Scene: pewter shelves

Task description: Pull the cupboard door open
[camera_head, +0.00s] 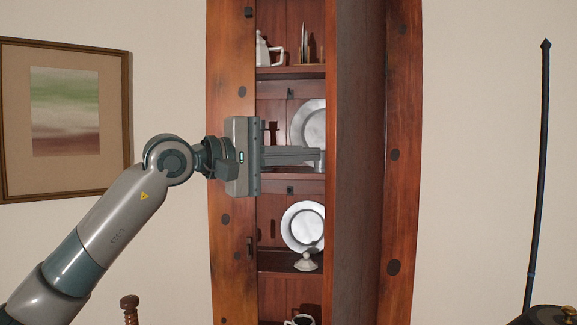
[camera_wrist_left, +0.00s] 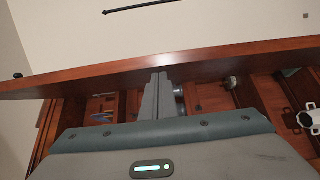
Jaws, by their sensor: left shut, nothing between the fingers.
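The tall reddish-brown cupboard (camera_head: 231,250) stands in the middle of the head view. Its door (camera_head: 360,200) is partly open, swung out from the right side and seen nearly edge-on. In the left wrist view the door (camera_wrist_left: 230,58) runs across as a long brown board. My left gripper (camera_head: 320,156) is shut and empty. Its fingers point right across the opening, in front of the shelves, and end at the door's free edge on the inner side. In the left wrist view the fingertips (camera_wrist_left: 159,73) meet or nearly meet the door; contact cannot be told. My right gripper is not in view.
Shelves inside hold a white pitcher (camera_head: 263,50), plates (camera_head: 303,226), a small lidded piece (camera_head: 306,262) and a cup (camera_head: 300,320). A framed picture (camera_head: 66,110) hangs left. A thin black pole (camera_head: 540,150) stands right. Bare wall lies between cupboard and pole.

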